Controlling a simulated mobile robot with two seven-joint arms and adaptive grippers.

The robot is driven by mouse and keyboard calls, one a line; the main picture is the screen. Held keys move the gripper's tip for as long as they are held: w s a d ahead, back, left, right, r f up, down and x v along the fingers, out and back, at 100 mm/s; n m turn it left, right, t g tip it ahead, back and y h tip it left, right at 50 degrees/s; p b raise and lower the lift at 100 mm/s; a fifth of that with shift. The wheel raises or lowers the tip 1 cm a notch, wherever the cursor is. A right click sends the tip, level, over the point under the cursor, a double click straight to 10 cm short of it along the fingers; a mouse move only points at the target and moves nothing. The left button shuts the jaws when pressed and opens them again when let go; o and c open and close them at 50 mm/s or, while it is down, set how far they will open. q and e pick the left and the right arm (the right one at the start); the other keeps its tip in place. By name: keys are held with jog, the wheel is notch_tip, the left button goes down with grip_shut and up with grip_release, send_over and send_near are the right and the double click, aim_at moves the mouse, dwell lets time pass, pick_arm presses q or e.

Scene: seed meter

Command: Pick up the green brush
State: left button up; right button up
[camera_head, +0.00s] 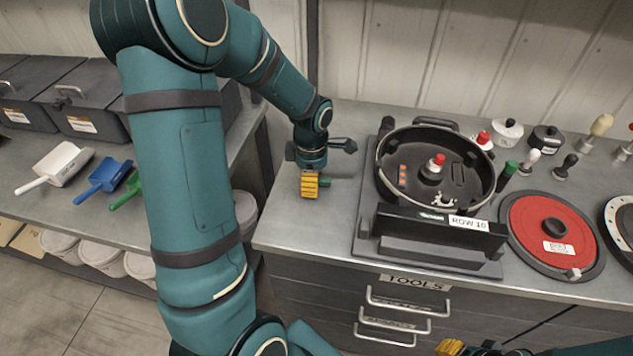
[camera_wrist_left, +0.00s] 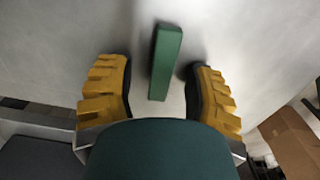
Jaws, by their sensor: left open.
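A green bar, which looks like the green brush (camera_head: 326,182), lies on the metal bench top at its left part. In the left wrist view the green brush (camera_wrist_left: 165,62) runs lengthwise between the two yellow-padded fingers, with a gap on each side. My left gripper (camera_head: 311,184) points down over it and is open; it also shows in the left wrist view (camera_wrist_left: 160,88). In the head view the gripper hides part of the brush. Only the yellow finger pad of my right gripper (camera_head: 452,347) shows clearly, at the bottom edge.
A black round seed meter housing (camera_head: 402,137) stands right of the brush, in a dark stand marked "ROW 10". A red disc (camera_head: 530,215) and several small-handled tools lie further right.

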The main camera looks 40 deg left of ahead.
pick_arm(q)
jog(key=shift+o, duration=0.2)
grip_shut()
jog(key=shift+r, duration=0.1)
